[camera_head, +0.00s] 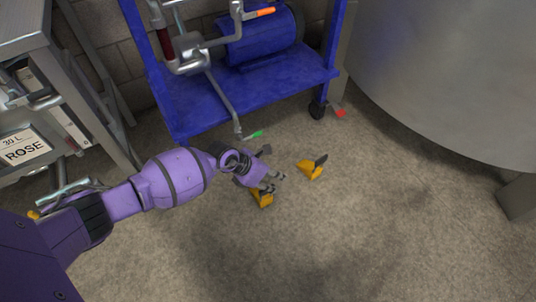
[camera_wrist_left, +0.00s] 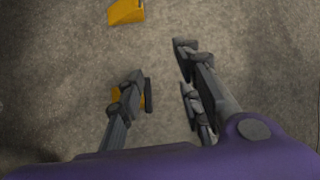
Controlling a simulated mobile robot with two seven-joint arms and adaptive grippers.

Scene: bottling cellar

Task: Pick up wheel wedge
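Two yellow wheel wedges lie on the floor. One wedge (camera_head: 313,171) with a dark upright part lies right of my left gripper (camera_head: 276,182) in the head view. The other wedge (camera_head: 264,199) lies just below the gripper's fingers, which partly cover it. In the left wrist view, one wedge (camera_wrist_left: 126,13) shows at the top edge, and a bit of yellow (camera_wrist_left: 115,97) shows behind the left finger. My left gripper (camera_wrist_left: 166,75) is open, with bare floor between its fingers. I cannot tell its exact height above the floor. My right gripper is not in view.
A blue wheeled cart (camera_head: 235,92) with a motor and pipes stands behind the gripper. A large steel tank (camera_head: 450,75) stands on the right, with a leg (camera_head: 518,197). A metal rack (camera_head: 70,75) is at left. Floor at the front right is clear.

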